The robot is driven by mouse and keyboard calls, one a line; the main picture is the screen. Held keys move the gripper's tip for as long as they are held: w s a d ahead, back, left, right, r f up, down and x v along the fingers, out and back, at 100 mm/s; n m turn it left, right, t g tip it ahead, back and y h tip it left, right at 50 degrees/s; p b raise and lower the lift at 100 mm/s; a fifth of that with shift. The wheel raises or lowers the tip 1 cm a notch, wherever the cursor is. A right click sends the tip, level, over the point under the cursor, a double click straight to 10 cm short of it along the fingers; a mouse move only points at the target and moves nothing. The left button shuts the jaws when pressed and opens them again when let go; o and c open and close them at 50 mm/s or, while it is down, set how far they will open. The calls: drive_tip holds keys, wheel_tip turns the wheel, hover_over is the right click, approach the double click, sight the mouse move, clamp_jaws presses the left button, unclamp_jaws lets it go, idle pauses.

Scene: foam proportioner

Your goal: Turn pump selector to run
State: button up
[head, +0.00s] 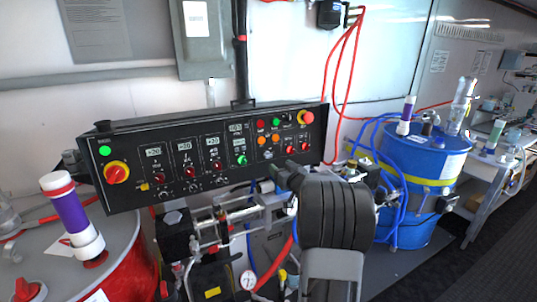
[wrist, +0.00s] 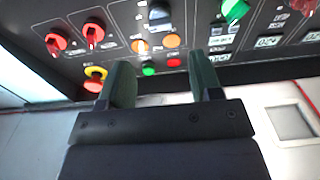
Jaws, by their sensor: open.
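The black control panel (head: 210,150) has a row of knobs and buttons. In the wrist view a black selector knob (wrist: 159,15) sits above two orange buttons, and a green knob (wrist: 234,10) is to its right. I cannot read which label says pump selector. The green knob also shows in the head view (head: 240,159). My gripper (wrist: 162,72) is open and empty, with its fingers apart in front of the panel, touching no knob that I can see.
Two red knobs (wrist: 74,39) and a red and yellow emergency stop (wrist: 94,78) lie left of my fingers in the wrist view. Metal piping (head: 235,212) runs under the panel. A blue drum (head: 420,165) with hoses stands right, a red drum (head: 125,265) left.

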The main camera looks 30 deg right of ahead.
sight(269, 157)
drive_tip(key=w, duration=0.3)
drive_tip(key=w+d+p, duration=0.1)
drive_tip(key=w, duration=0.2)
drive_tip(key=w+p, duration=0.1)
drive_tip(key=w, duration=0.3)
drive_tip(key=shift+d, duration=0.15)
drive_tip(key=shift+c, duration=0.2)
drive_tip(key=c, duration=0.9)
drive_tip(key=m+h+p, duration=0.1)
drive_tip(key=m, duration=0.4)
drive_tip(key=shift+p, duration=0.3)
drive_tip(key=shift+m+g+h+p, duration=0.5)
drive_tip(key=shift+m+p, duration=0.15)
drive_tip(key=shift+m, duration=2.05)
